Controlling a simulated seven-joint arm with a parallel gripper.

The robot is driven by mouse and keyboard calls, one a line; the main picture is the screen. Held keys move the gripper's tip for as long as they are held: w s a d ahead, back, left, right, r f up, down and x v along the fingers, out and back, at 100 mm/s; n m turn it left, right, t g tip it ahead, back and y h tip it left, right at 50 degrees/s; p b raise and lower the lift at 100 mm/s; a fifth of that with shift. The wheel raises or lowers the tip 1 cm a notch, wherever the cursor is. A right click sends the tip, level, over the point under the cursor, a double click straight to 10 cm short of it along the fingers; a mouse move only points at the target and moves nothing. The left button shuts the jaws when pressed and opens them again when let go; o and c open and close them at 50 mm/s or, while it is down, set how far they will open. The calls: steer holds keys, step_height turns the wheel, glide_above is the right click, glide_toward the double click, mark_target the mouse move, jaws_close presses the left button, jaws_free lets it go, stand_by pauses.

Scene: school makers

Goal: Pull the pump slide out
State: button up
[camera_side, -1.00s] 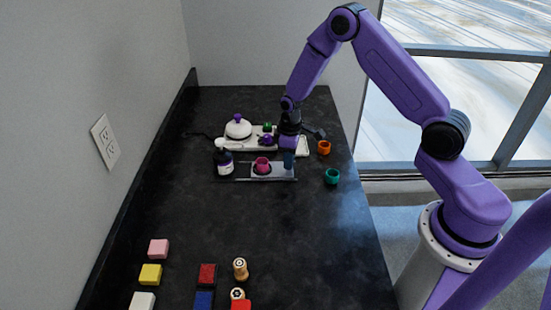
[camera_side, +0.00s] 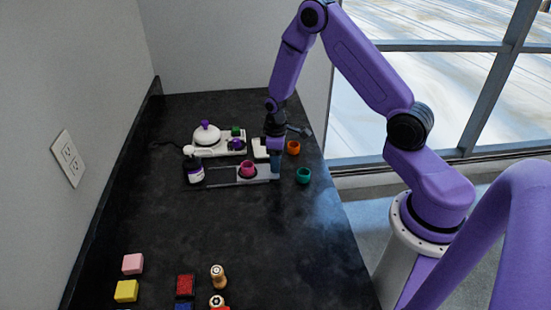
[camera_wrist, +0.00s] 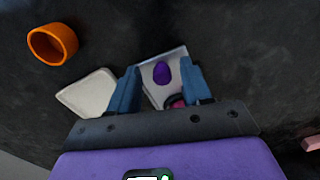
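The pump slide is a light metal plate carrying a magenta cup (camera_side: 248,171) on a dark rail (camera_side: 222,178) near the far end of the counter. A dark pump bottle with a white top (camera_side: 194,172) stands at the rail's left end. My gripper (camera_side: 276,164) is pointed down at the slide's right end. In the wrist view my gripper (camera_wrist: 162,66) has its blue fingers apart, one on either side of the metal plate (camera_wrist: 146,72). A purple oval knob (camera_wrist: 161,73) shows on the plate between them. Contact is unclear. The magenta cup is partly hidden there.
A white device with a rounded top (camera_side: 206,136) stands behind the rail, with a white pad (camera_side: 261,148) beside it. An orange cup (camera_side: 293,147) and a teal cup (camera_side: 303,175) stand to the right. The mid counter is clear; coloured blocks (camera_side: 133,263) lie in front.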

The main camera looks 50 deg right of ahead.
steer(key=shift+r, duration=0.1)
step_height(320, 180, up, 17)
steer(key=shift+r, duration=0.15)
stand_by(0.4)
steer(key=s+a+r+n, duration=0.3)
steer(key=s+a+r, duration=0.1)
steer(key=s+a, duration=0.75)
steer(key=s+a+r+n, duration=0.1)
steer(key=s+a+n, duration=0.1)
steer(key=s, duration=1.5)
steer(key=shift+s+n, duration=0.4)
steer(key=shift+n, duration=0.2)
